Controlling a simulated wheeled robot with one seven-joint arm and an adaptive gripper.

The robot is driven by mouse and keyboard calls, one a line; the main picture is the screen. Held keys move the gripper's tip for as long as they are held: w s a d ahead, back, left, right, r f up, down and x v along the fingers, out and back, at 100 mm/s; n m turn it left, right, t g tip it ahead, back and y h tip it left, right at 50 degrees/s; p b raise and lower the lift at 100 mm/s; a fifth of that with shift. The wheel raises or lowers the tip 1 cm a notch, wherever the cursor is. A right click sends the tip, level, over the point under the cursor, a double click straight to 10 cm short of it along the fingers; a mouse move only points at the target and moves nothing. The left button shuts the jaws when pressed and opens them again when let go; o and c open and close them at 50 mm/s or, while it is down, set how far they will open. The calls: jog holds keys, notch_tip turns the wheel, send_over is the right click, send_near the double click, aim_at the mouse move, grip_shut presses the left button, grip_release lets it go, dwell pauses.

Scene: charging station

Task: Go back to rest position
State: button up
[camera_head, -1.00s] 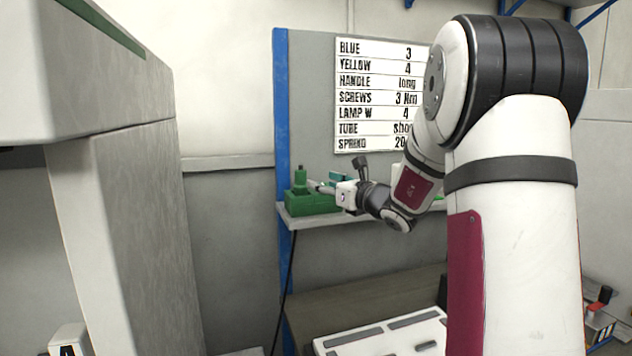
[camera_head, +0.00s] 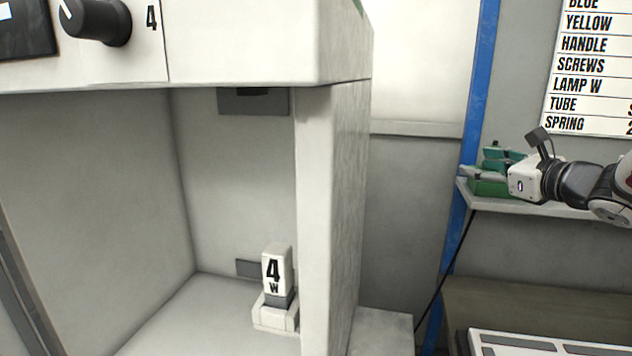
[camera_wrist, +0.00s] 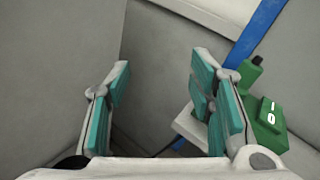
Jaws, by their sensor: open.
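My gripper (camera_wrist: 162,110) is open and empty in the wrist view, its two teal-padded fingers wide apart with grey wall and a shelf corner between and beyond them. In the head view my gripper (camera_head: 482,168) is at the right, by the end of the small shelf (camera_head: 540,206), in front of a green block (camera_head: 490,188) on that shelf. The green block also shows in the wrist view (camera_wrist: 266,128), to the right of the right finger, with a white mark on it. The gripper partly hides the block in the head view.
A white cabinet bay (camera_head: 230,190) fills the left, holding a white block marked "4 W" (camera_head: 275,275); a black knob (camera_head: 95,20) is above. A blue post (camera_head: 478,90) and a lettered sign (camera_head: 590,75) stand behind my arm. A white panel (camera_head: 545,345) lies at lower right.

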jog(key=s+a+f+n+g+y, duration=0.15)
jog(key=s+a+n+g, duration=0.25)
jog(key=s+a+n, duration=0.6)
jog(key=s+a+f+n+g+y, duration=0.1)
jog(key=s+a+f+n+g, duration=0.2)
jog(key=s+a+n+g, duration=0.55)
jog(key=s+d+f+n+h, duration=0.1)
jog(key=s+f+n+h, duration=0.2)
jog(key=s+n, duration=0.2)
jog(key=s+d+f+n+h, duration=0.1)
jog(key=s+f+n+h, duration=0.2)
jog(key=s, duration=0.9)
jog(key=n+t+h, duration=0.1)
jog(key=n, duration=0.2)
jog(key=shift+d+f, duration=0.15)
jog(key=shift+f, duration=0.25)
jog(key=shift+c, duration=0.3)
